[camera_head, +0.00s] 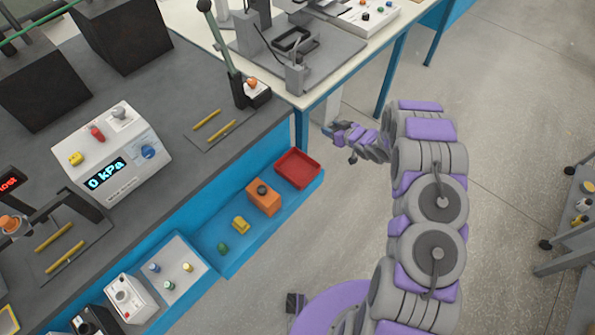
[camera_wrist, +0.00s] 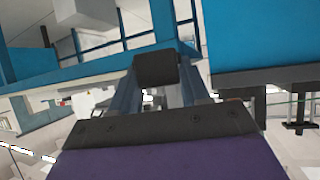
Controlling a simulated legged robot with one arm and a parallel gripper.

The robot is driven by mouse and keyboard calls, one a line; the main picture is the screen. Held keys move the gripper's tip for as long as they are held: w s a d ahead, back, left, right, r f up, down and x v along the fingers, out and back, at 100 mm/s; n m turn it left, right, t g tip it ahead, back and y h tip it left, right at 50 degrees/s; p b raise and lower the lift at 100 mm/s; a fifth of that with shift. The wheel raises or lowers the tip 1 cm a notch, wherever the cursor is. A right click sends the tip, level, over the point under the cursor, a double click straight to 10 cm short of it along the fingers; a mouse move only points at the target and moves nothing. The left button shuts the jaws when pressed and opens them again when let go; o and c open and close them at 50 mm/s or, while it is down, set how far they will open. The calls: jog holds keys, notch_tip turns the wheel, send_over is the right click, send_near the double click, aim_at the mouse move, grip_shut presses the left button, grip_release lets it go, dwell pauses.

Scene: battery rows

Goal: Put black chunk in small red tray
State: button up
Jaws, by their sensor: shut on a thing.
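The black chunk (camera_wrist: 156,70) is a small dark block between the fingertips of my gripper (camera_wrist: 158,82) in the wrist view. My gripper is shut on it and holds it up in the air. In the head view my gripper (camera_head: 335,131) is small, to the upper right of the small red tray (camera_head: 298,168), apart from it. The chunk is too small to make out surely there. The red tray is shallow and looks empty, at the far end of a blue shelf. I cannot make out the tray in the wrist view.
A dark bench with a gauge box (camera_head: 118,160) and lever press (camera_head: 240,85) stands left. Open floor (camera_head: 510,120) lies right.

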aim_at(297, 170)
jog(key=s+a+f+n+g+y, duration=0.1)
jog(key=s+a+f+n, duration=0.15)
jog(key=a, duration=0.35)
jog(key=s+a+f+n+g+y, duration=0.1)
jog(key=s+a+f, duration=0.25)
jog(key=a, duration=0.25)
jog(key=shift+m, duration=0.25)
jog(key=f+b, duration=0.1)
jog(key=f, duration=0.2)
jog(key=f+b, duration=0.1)
jog(key=f, duration=0.3)
jog(key=f+b, duration=0.1)
jog(key=f, duration=0.3)
jog(key=shift+s+a, duration=0.15)
jog(key=shift+a, duration=0.15)
jog(key=o, duration=1)
jog(key=shift+r, duration=0.15)
jog(key=p+v, duration=0.2)
jog(key=v, duration=1)
jog(key=shift+d, duration=0.1)
